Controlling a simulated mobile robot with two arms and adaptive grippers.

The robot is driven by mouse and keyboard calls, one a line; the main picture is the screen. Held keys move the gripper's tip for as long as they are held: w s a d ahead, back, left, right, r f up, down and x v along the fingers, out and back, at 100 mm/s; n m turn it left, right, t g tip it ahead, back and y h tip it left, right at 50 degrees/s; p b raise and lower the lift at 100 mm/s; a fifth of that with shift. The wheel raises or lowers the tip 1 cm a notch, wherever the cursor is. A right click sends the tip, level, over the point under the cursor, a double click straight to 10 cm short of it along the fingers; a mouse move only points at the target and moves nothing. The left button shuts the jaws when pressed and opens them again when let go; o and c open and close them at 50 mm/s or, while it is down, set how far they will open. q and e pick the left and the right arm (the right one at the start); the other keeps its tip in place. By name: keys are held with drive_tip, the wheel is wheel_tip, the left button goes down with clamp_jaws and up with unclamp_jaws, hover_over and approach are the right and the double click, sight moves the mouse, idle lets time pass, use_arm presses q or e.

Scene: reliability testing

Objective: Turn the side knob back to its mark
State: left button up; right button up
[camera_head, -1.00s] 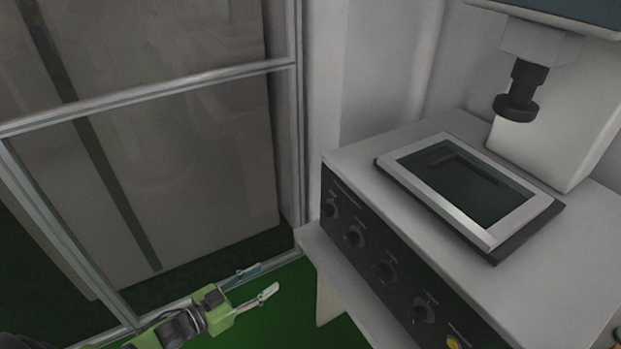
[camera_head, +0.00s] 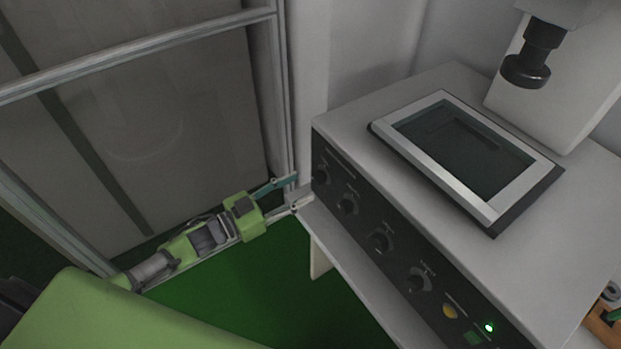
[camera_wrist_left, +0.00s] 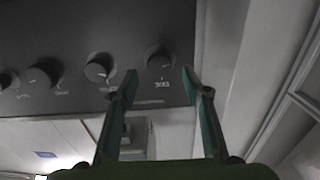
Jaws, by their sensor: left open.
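The machine's dark front panel (camera_head: 362,213) carries a row of black knobs. The end knob (camera_head: 321,176) at the panel's left end is nearest my left gripper (camera_head: 301,188). In the left wrist view the panel looks upside down, and this end knob (camera_wrist_left: 158,57) sits just ahead of and between the tips of my left gripper (camera_wrist_left: 162,74). The fingers are apart and empty, with no clear contact on the knob. The knob's exact angle against its mark is too small to read. My right gripper is in neither current view.
More knobs (camera_head: 380,241) run along the panel, with a yellow button (camera_head: 450,311) and a lit green lamp (camera_head: 490,327) at its right. A pale ledge (camera_head: 345,262) juts out below. A metal-framed glass partition (camera_head: 130,52) stands close on the left.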

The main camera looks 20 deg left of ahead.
sight(315, 180)
use_arm(q)
drive_tip(key=shift+x, duration=2.35)
drive_tip(key=c, duration=1.1)
